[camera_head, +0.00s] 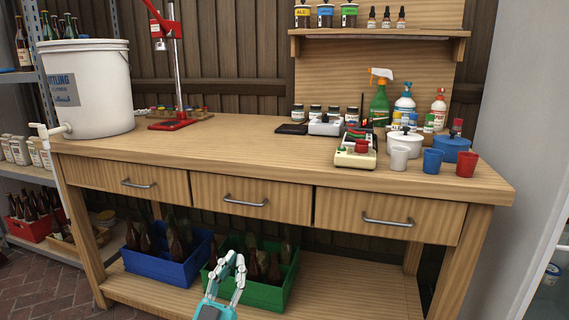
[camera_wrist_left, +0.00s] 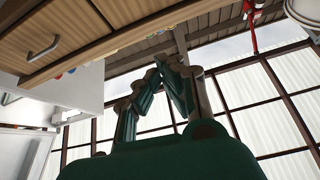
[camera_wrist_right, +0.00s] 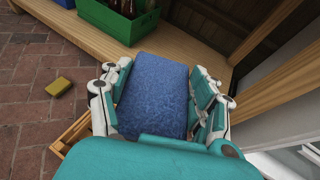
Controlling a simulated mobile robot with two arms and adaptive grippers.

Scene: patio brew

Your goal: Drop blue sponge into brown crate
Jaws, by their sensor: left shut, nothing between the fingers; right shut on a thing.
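The blue sponge (camera_wrist_right: 155,95) is a large textured block in the right wrist view. My right gripper (camera_wrist_right: 157,90) is shut on it, with a finger along each side. A brown wooden crate (camera_wrist_right: 72,138) with slats shows at the lower left of that view, on the brick floor. Most of it is hidden behind my gripper, so its inside is not visible. My left gripper (camera_head: 234,258) is shut and empty in front of the bench's lower shelf; it also shows in the left wrist view (camera_wrist_left: 172,65). My right gripper is not in the head view.
The workbench (camera_head: 240,143) carries cups, bottles and a white bucket (camera_head: 90,90). A blue crate (camera_head: 165,268) and a green crate (camera_head: 262,292) of bottles stand on its lower shelf. A yellow block (camera_wrist_right: 58,87) lies on the brick floor, which is otherwise mostly bare there.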

